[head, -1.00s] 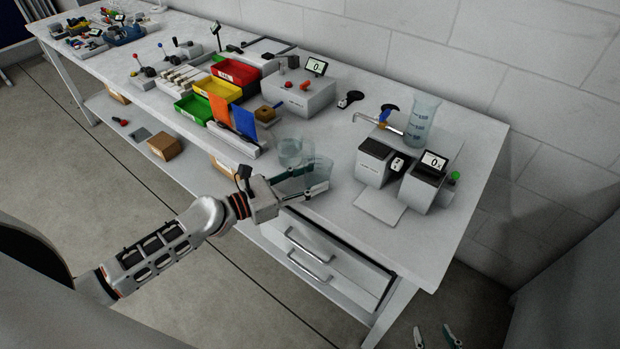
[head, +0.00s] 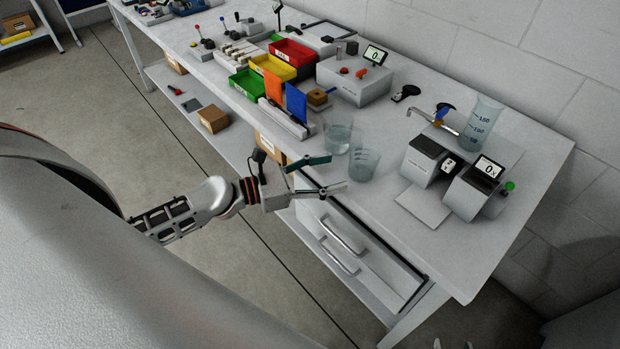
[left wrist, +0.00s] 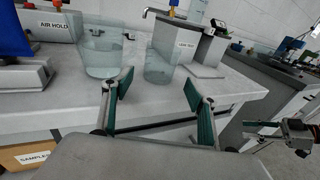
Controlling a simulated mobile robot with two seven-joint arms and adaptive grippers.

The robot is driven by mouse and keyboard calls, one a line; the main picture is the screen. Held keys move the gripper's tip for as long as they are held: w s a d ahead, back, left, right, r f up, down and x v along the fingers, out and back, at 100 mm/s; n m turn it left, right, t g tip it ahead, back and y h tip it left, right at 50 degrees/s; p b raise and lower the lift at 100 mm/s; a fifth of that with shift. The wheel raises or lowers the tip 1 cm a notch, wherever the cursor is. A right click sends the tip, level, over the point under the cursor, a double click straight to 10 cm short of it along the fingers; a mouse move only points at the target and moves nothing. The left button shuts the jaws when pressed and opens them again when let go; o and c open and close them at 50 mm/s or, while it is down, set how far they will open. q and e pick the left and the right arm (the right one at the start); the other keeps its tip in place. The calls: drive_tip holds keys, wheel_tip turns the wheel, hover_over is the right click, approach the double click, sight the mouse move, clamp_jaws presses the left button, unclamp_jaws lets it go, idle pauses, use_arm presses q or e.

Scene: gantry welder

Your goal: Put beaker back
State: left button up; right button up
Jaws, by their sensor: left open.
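Two clear glass beakers stand upright near the front edge of the white bench. The left beaker (head: 338,137) holds some liquid and also shows in the left wrist view (left wrist: 100,55). The right beaker (head: 364,164) is close beside it, and also appears in the left wrist view (left wrist: 160,64). My left gripper (head: 337,172) is open and empty at the bench edge, just in front of the right beaker. In the left wrist view its fingers (left wrist: 158,90) are spread, with the beaker beyond them. My right gripper (head: 453,344) shows only fingertips, apart, at the bottom edge.
A tall graduated cylinder (head: 481,124) stands behind two grey devices (head: 425,160) with a tap (head: 436,118). Coloured bins (head: 273,66) and a holder with orange and blue plates (head: 286,118) are left of the beakers. Drawers (head: 345,240) lie below the bench edge.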

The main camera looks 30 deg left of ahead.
use_arm(q)
drive_tip(key=v, duration=0.5)
drive_tip(key=s+d+f+m+y, duration=0.1)
drive_tip(key=s+f+m+y, duration=0.2)
drive_tip(key=f+m, duration=0.4)
drive_tip(key=s+d+f+m+g+y, duration=0.1)
drive_tip(key=s+f+m, duration=0.5)
drive_tip(key=m, duration=0.8)
drive_tip(key=s+d+f+m+g+y, duration=0.1)
drive_tip(key=s+d+f+m+y, duration=0.2)
drive_tip(key=f+m, duration=0.7)
drive_tip(key=shift+s+f+m+y+b, duration=0.2)
drive_tip(key=shift+s+m+y+b, duration=0.3)
drive_tip(key=shift+s+y, duration=0.4)
drive_tip(key=shift+w, duration=0.1)
